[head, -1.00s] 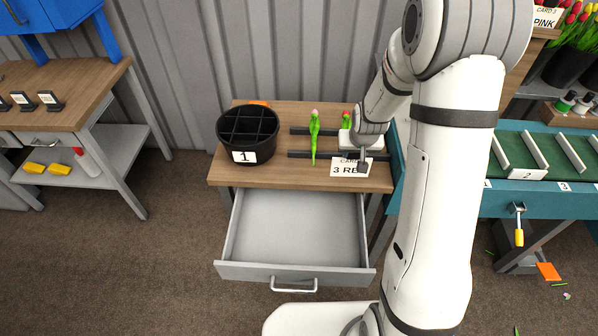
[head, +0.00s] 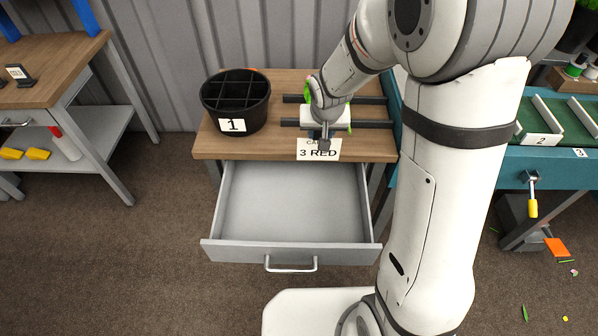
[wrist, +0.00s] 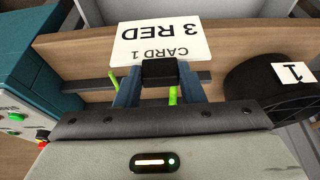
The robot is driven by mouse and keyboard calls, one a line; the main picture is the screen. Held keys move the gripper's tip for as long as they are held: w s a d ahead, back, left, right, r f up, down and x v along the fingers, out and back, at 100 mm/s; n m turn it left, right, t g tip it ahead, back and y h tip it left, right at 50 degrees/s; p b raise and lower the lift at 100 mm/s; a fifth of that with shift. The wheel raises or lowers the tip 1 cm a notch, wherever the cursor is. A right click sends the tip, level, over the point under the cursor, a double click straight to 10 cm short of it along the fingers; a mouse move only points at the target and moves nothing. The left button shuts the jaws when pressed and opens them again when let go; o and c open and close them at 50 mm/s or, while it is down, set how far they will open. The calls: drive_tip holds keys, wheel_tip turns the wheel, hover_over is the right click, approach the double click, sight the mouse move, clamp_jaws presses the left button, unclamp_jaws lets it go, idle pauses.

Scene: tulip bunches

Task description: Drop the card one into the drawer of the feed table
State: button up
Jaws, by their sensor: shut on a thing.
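My gripper (head: 325,137) is shut on a white card (head: 318,153) reading "3 RED". In the wrist view the card (wrist: 165,35) also reads "CARD 1", upside down, and stands out past my fingertips (wrist: 160,72). The card hangs near the front edge of the feed table (head: 225,147). The drawer (head: 290,205) is pulled open below the tabletop, and its tray looks empty. The card is above and behind the drawer opening in the head view. Green stems (wrist: 172,93) show behind my gripper in the wrist view; the tulips are mostly hidden by my arm.
A black divided bucket marked 1 (head: 235,103) stands on the table's left. Dark rails (head: 370,124) cross the tabletop at right. A teal conveyor (head: 560,165) stands to the right and a workbench (head: 60,75) to the left.

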drive_tip(key=s+a+f+b, duration=0.2)
drive_tip(key=f+b, duration=0.3)
drive_tip(key=b, duration=0.1)
drive_tip(key=s+a+f+b, duration=0.2)
drive_tip(key=a+f+b, duration=0.1)
drive_tip(key=f+b, duration=0.2)
drive_tip(key=shift+s+a+f+b, duration=0.15)
drive_tip(key=shift+s+a+b, duration=0.15)
drive_tip(key=shift+b, duration=0.2)
drive_tip(key=o, duration=1.3)
drive_tip(key=p+v, duration=0.1)
drive_tip(key=v, duration=0.6)
drive_tip(key=shift+s+r, duration=0.25)
drive_tip(key=shift+r, duration=0.1)
drive_tip(key=shift+a, duration=0.1)
